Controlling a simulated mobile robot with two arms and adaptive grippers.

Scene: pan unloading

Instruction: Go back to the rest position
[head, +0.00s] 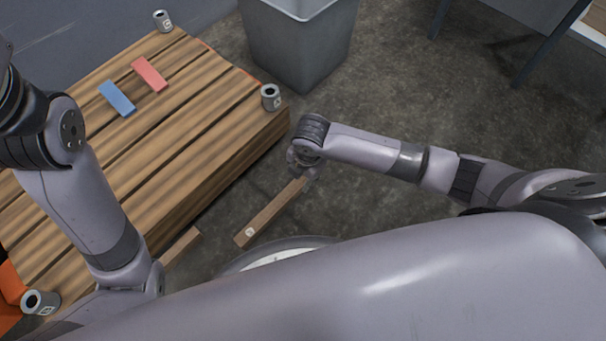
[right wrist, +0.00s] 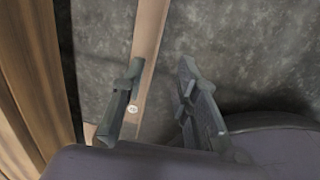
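My right gripper (head: 302,172) hangs over the grey floor, just right of the wooden platform. In the right wrist view its two dark fingers (right wrist: 163,105) are spread apart with nothing gripped between them. A wooden plank (head: 270,213) runs below it and passes behind the left finger in the right wrist view (right wrist: 151,40). My left arm comes in at the left and bends down over the platform's near side. Its gripper does not show.
The wooden platform (head: 190,115) carries a blue block (head: 117,98), a red block (head: 150,74) and grey cans at corners, one (head: 271,97) near my right gripper. A grey bin (head: 300,45) stands behind. Open floor (head: 400,95) lies beyond my right arm.

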